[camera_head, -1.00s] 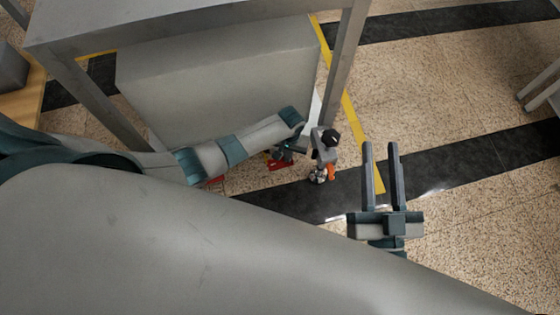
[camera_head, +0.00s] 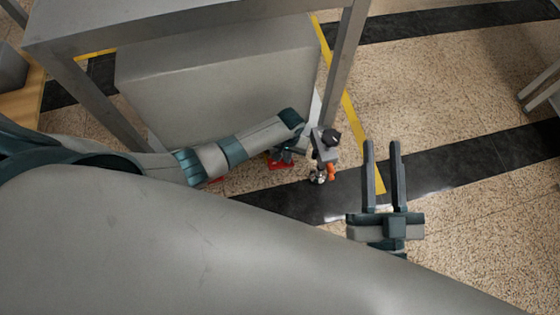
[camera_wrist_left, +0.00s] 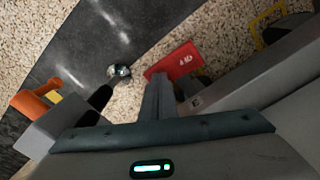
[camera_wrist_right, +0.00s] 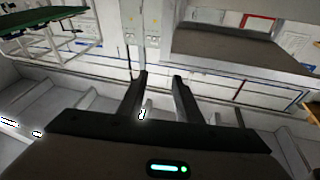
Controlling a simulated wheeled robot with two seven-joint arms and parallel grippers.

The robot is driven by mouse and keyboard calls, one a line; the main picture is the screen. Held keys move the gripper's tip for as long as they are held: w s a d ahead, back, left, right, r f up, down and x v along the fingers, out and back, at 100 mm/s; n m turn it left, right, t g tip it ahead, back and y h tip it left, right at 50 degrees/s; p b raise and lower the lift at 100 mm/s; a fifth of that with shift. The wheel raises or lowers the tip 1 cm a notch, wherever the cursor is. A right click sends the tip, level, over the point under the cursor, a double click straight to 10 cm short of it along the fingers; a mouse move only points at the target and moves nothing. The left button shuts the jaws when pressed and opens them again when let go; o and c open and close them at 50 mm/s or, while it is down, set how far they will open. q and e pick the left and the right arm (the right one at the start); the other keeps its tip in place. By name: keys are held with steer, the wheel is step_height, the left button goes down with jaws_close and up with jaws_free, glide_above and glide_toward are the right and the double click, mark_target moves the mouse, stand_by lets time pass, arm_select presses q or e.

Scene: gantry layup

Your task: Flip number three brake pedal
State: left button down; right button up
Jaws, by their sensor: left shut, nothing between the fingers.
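A red pedal plate (camera_wrist_left: 176,60) with a small white marking, too blurred to read for certain, lies just beyond my left fingers in the left wrist view. It also shows as a red patch (camera_head: 281,165) beneath the end of my left arm in the head view. My left gripper (camera_wrist_left: 158,80) is shut and empty, with its fingertips close to the plate's near edge; I cannot tell whether they touch. In the head view the wrist hides much of it. My right gripper (camera_head: 381,147) is open and empty, off to the right above the floor.
A small grey fitting (camera_head: 324,152) with an orange part (camera_wrist_left: 38,100) stands beside my left gripper. A round chrome piece (camera_wrist_left: 118,72) is close by. A large grey block (camera_head: 215,95) under a frame with metal legs (camera_head: 347,65) stands behind.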

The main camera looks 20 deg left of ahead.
arm_select(q)
steer(key=shift+r+p, duration=0.5)
steer(key=shift+p, duration=0.05)
steer(key=shift+r+p, duration=0.45)
steer(key=shift+p, duration=0.05)
steer(key=shift+r+p, duration=0.4)
steer(key=shift+p, duration=0.1)
steer(key=shift+r+p, duration=0.4)
steer(key=shift+p, duration=0.05)
steer(key=shift+r+p, duration=0.3)
steer(key=shift+p, duration=0.1)
steer(key=shift+r+p, duration=1.05)
steer(key=shift+p, duration=0.15)
steer(key=shift+r+p, duration=0.45)
steer(key=shift+p, duration=0.05)
arm_select(e)
steer(key=s+d+f+g+h, duration=0.2)
steer(key=s+d+f+g, duration=0.1)
steer(key=f+g, duration=0.3)
steer(key=s+d+f+g+h, duration=0.3)
steer(key=f+g, duration=0.4)
steer(key=f, duration=0.4)
steer(key=shift+d+m, duration=0.3)
steer(key=shift+d, duration=0.4)
